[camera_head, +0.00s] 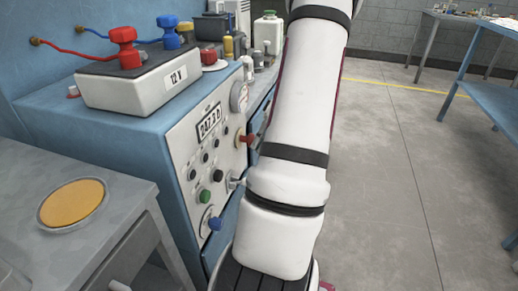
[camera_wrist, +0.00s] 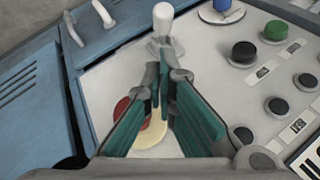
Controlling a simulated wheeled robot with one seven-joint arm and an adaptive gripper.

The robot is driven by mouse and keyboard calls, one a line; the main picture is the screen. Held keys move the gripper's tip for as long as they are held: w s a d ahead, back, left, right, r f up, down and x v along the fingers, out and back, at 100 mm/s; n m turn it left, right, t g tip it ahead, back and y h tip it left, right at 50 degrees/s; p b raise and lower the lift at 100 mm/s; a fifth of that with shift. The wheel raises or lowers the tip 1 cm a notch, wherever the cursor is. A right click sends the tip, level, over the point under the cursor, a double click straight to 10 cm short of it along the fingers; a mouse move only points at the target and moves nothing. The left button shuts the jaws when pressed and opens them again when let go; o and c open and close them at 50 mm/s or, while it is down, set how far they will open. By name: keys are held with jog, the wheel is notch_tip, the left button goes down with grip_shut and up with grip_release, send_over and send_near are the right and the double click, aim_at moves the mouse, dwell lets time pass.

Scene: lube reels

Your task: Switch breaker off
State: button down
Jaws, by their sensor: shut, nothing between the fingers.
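A toggle lever with a white tip (camera_wrist: 163,20), likely the breaker, stands out from the pale control panel (camera_wrist: 236,100). In the head view the lever (camera_head: 236,182) shows at the panel's right edge, beside my arm. My gripper (camera_wrist: 165,75) is shut and empty, with its green-padded fingers pointing at the lever's base. The fingertips overlap the base in the wrist view; I cannot tell whether they touch it. In the head view my arm hides the gripper.
A red button on a yellow plate (camera_wrist: 153,136) lies partly behind my fingers. Green (camera_wrist: 275,31), black (camera_wrist: 243,53) and blue (camera_wrist: 222,5) knobs sit near the lever. A 12 V battery box (camera_head: 140,85) stands on the cabinet. The floor at right (camera_head: 410,150) is clear.

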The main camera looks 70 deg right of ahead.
jog(key=b+x, duration=0.2)
jog(key=x, duration=0.5)
jog(key=shift+f+b, duration=0.2)
jog(key=shift+b, duration=0.15)
